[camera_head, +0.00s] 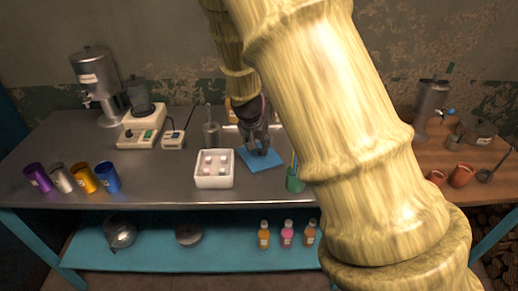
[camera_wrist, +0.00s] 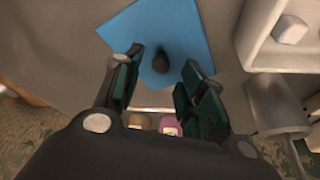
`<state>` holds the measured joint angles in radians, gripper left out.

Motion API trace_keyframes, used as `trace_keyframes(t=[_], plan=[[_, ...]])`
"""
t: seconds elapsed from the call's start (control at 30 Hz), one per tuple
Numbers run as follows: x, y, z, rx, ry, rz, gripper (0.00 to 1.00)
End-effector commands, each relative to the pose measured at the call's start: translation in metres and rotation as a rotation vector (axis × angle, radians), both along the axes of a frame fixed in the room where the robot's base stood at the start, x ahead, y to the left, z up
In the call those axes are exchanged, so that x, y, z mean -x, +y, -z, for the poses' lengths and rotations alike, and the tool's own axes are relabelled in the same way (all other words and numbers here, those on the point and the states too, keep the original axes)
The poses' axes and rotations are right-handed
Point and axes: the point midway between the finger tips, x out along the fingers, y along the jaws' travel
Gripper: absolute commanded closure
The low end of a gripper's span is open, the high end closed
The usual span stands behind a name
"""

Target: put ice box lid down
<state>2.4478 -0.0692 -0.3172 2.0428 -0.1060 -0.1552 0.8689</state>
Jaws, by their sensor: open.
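The ice box (camera_head: 214,181) is a white open box with several pale cubes in it, standing on the metal counter; part of it shows at the upper right of the wrist view (camera_wrist: 256,48). The ice box lid (camera_head: 262,161) is a flat blue square with a dark knob, lying on the counter just right of the box. It also shows in the wrist view (camera_wrist: 190,30). My gripper (camera_head: 262,150) is over the lid. In the wrist view its fingers (camera_wrist: 158,80) are apart on either side of the knob, with visible gaps, holding nothing.
Behind stand a metal cup (camera_head: 211,134), a scale (camera_head: 173,139) and a hot plate (camera_head: 141,128). A green holder (camera_head: 295,181) stands right of the lid. Bottles (camera_head: 287,235) stand on the lower shelf.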

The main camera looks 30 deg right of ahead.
Motion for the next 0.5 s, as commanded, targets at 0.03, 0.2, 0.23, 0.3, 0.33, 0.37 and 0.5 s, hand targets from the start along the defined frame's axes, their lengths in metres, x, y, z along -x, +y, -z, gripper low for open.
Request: trace_keyframes(t=[0.03, 0.2, 0.23, 0.3, 0.33, 0.37, 0.5], plan=[[0.001, 0.002, -0.007, 0.001, -0.003, -0.001, 0.59], [0.007, 0.009, -0.028, 0.0, -0.001, 0.0, 0.59], [0.007, 0.011, -0.032, 0.001, -0.002, 0.001, 0.59], [0.009, 0.014, -0.041, 0.0, -0.003, 0.0, 0.59], [0.01, 0.015, -0.045, 0.001, -0.002, 0.0, 0.59], [0.011, 0.016, -0.049, 0.001, -0.003, -0.001, 0.59], [0.015, 0.021, -0.064, 0.001, -0.002, 0.0, 0.59]])
